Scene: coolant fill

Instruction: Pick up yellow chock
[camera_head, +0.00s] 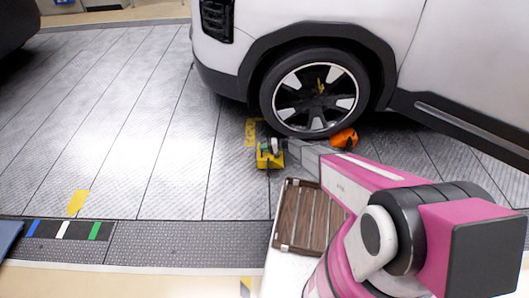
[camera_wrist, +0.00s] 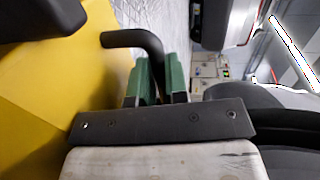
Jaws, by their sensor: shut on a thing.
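The yellow chock (camera_head: 268,162) is beside the car's front wheel (camera_head: 316,92), at its lower left in the head view. In the wrist view its yellow body (camera_wrist: 50,90) fills the left side, and its black bent handle (camera_wrist: 140,38) reaches over to the green finger pads. My gripper (camera_head: 272,146) is at the top of the chock and is shut on the handle. It also shows in the wrist view (camera_wrist: 160,75). The fingers partly hide the handle. I cannot tell whether the chock touches the floor.
An orange chock (camera_head: 345,138) lies at the wheel's lower right. The white car (camera_head: 310,25) stands close behind my gripper. A brown slatted tray (camera_head: 297,232) lies in front, beside my arm.

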